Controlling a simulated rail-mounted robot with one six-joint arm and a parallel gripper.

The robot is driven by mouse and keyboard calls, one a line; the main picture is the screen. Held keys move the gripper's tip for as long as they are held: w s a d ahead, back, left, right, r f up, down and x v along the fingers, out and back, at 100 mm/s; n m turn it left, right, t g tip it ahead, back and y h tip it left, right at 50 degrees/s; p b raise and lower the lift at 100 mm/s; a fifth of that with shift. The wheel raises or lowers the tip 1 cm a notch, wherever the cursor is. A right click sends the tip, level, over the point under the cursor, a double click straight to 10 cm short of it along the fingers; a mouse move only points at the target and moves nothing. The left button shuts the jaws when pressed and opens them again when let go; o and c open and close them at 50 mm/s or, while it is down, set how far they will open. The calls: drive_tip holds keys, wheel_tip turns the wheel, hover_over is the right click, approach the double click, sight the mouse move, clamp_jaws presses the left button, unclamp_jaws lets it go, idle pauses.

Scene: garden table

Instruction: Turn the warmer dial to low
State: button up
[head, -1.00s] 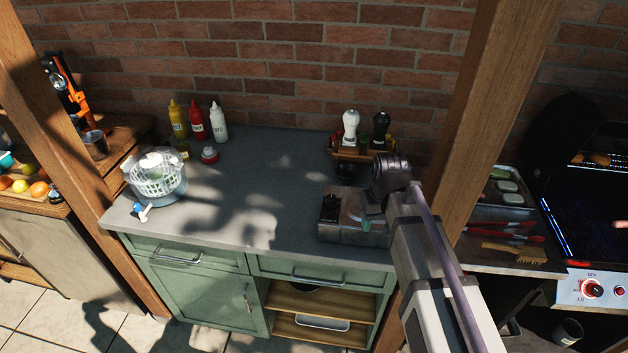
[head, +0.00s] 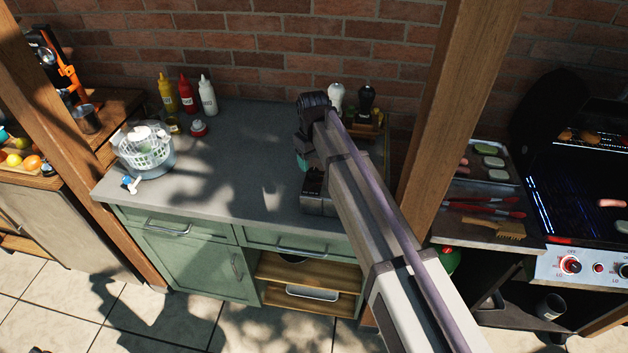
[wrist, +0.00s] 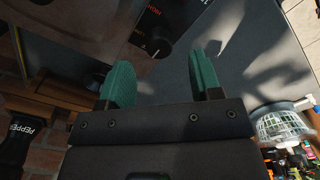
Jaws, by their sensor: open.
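The warmer (head: 316,205) is a small metal unit with a black control panel near the counter's front edge, largely hidden behind my arm in the head view. In the wrist view, its black dial (wrist: 158,47) sits on the dark panel, near a red HIGH label. The dial's exact setting is too small to read. My gripper (wrist: 160,60) is open, with its two green fingers on either side of the dial in the picture. I cannot tell the depth between them; no contact shows. In the head view, a green fingertip (head: 303,161) shows just behind the warmer.
A salad spinner (head: 146,149) stands at the counter's left, with sauce bottles (head: 187,94) behind it. Salt and pepper mills (head: 366,97) stand in a wooden caddy behind my arm. A wooden post (head: 455,110) rises right of it. The middle counter is clear.

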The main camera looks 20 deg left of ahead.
sight(314, 170)
wheel_tip(314, 170, down, 3)
drive_tip(key=shift+a+f+b, duration=0.1)
drive_tip(key=shift+f+b, duration=0.05)
drive_tip(key=shift+b, duration=0.55)
drive_tip(key=shift+f+b, duration=0.4)
drive_tip(key=shift+b, duration=0.05)
drive_tip(key=shift+r, duration=0.1)
drive_tip(key=shift+c, duration=0.3)
drive_tip(key=c, duration=0.9)
